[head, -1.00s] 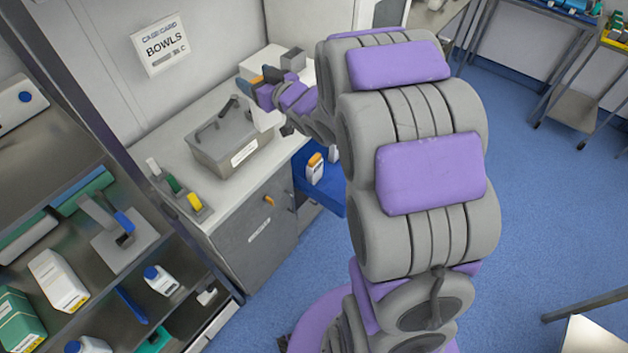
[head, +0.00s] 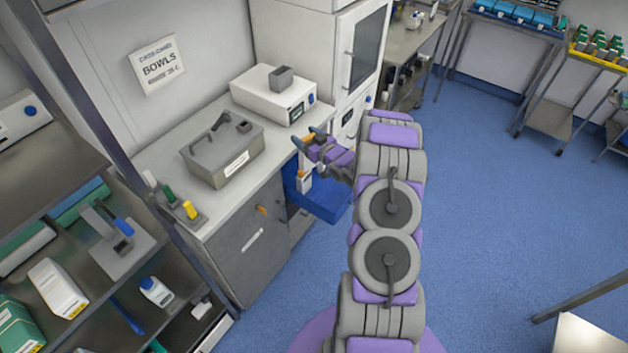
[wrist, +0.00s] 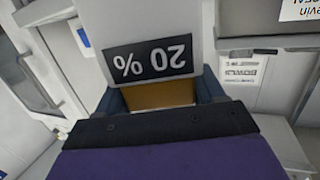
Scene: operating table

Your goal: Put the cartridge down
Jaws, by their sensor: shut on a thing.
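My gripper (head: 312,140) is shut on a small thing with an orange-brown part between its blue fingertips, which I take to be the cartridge. In the wrist view the cartridge (wrist: 155,30) shows a pale grey body with a black "20 %" label, upside down. Its gold-brown part (wrist: 160,95) sits between the fingers. In the head view the gripper is in front of the white device, at the counter's right edge and above the open blue drawer (head: 325,203).
A white device (head: 262,97) with a grey block (head: 281,78) stands on the counter (head: 150,150).

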